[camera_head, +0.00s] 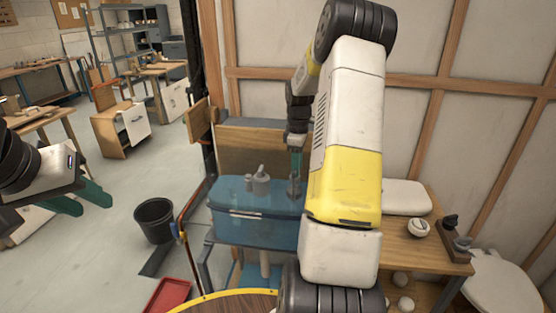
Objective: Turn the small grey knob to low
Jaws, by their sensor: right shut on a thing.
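My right gripper (294,189) points straight down over the right part of a see-through blue tank (240,226), with its green fingers close together. It is shut on what seems to be the small grey knob; the fingers hide it almost wholly, so its setting cannot be read. A grey upright fitting (261,181) with a smaller grey piece beside it stands on the tank, left of the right gripper and apart from it. My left gripper (92,206) is at the far left with its green fingers apart. It is empty and away from the tank.
My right arm covers the middle of the view. A wooden bench (400,257) with a white fixture (419,228) stands at the right, by a white toilet (505,288). A black bucket (155,221) and a red tray (167,296) are on the floor. The floor at left is mostly clear.

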